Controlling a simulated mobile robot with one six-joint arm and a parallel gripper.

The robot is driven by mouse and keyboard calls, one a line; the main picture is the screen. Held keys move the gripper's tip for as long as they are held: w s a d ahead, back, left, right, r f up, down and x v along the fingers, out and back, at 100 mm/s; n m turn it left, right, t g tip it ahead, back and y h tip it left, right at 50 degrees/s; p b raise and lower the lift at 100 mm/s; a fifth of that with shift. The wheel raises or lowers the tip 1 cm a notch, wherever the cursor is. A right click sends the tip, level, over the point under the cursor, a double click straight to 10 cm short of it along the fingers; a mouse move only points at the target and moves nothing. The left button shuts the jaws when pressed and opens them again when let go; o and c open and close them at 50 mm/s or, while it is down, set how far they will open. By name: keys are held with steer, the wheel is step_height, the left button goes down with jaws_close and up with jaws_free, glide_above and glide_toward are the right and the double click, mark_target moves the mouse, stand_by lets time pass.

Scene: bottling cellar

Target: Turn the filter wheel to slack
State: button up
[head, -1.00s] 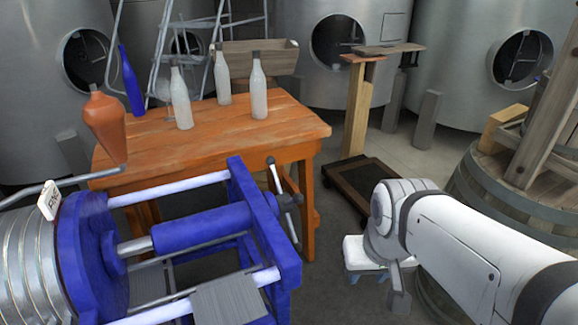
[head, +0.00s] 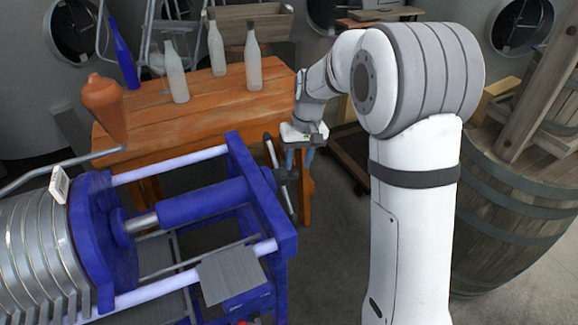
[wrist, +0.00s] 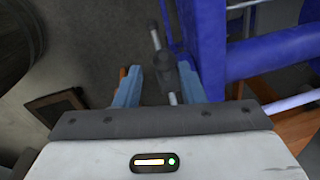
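The filter wheel is a dark hub with bar handles (head: 283,176) at the right end of the blue filter press (head: 203,199). One bar slants up and another down from the hub. In the wrist view the wheel (wrist: 163,61) shows ahead, in line with the gap between the fingers. My gripper (head: 300,157) is just right of the wheel in the head view, fingers pointing down. In the wrist view my gripper (wrist: 160,88) has its two pale blue fingers apart, with nothing held. I cannot tell whether a finger touches the wheel.
A wooden table (head: 205,104) behind the press holds several bottles, including a blue one (head: 124,60). An orange-brown vessel (head: 104,108) stands by the press. A large barrel (head: 515,200) is at the right. Dark floor lies between press and barrel.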

mark_target(279, 178)
steer(key=shift+w+a+f, duration=0.6)
steer(key=shift+w+f, duration=0.2)
steer(key=shift+w, duration=0.05)
steer(key=f, duration=0.2)
steer(key=f+p, duration=0.1)
steer(key=f, duration=0.2)
steer(key=a+f, duration=0.1)
steer(key=f, duration=0.1)
steer(key=shift+s+f, duration=0.1)
steer(key=shift+f, duration=0.05)
steer(key=shift+c, duration=0.5)
jaws_close()
